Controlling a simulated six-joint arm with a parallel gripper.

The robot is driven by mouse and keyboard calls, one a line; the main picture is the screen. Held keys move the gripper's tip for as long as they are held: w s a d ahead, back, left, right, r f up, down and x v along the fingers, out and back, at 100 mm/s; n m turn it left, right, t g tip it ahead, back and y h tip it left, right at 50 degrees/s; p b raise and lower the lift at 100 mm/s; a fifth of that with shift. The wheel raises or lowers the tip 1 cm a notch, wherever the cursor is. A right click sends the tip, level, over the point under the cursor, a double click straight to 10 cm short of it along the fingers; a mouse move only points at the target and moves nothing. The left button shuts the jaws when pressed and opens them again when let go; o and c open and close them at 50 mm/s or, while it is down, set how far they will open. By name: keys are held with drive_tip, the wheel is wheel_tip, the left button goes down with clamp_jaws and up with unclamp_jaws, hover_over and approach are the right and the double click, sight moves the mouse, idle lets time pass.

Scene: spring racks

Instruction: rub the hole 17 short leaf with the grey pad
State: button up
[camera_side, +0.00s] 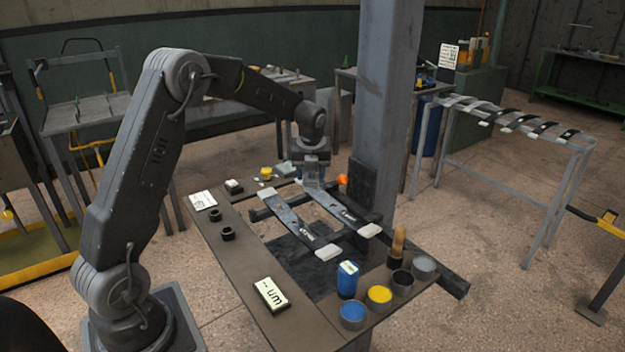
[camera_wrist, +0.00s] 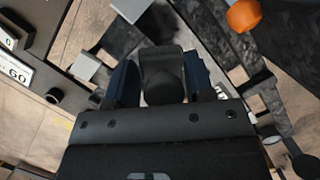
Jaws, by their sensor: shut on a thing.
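Two dark flat leaves lie side by side on a black rack (camera_side: 375,216): a left leaf (camera_side: 297,225) and a right leaf (camera_side: 335,206). Each has a pale block at its near end and white marks too small to read, so I cannot tell which is hole 17. My gripper (camera_side: 311,177) is low over the far end of the right leaf; I cannot tell whether what it holds touches it. In the wrist view my gripper (camera_wrist: 161,72) is shut on a dark block (camera_wrist: 162,68) between its bluish fingers, apparently the pad's holder. The pad's rubbing face is hidden.
A grey post (camera_side: 385,100) stands close right of my gripper, with an orange knob (camera_side: 342,180) nearby. Blue (camera_side: 352,312) and yellow (camera_side: 379,297) pots, a blue can (camera_side: 347,280) and a wooden-handled brush (camera_side: 398,243) crowd the near right. Cards lie on the left board.

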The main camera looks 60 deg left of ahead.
drive_tip(key=shift+r, duration=2.3)
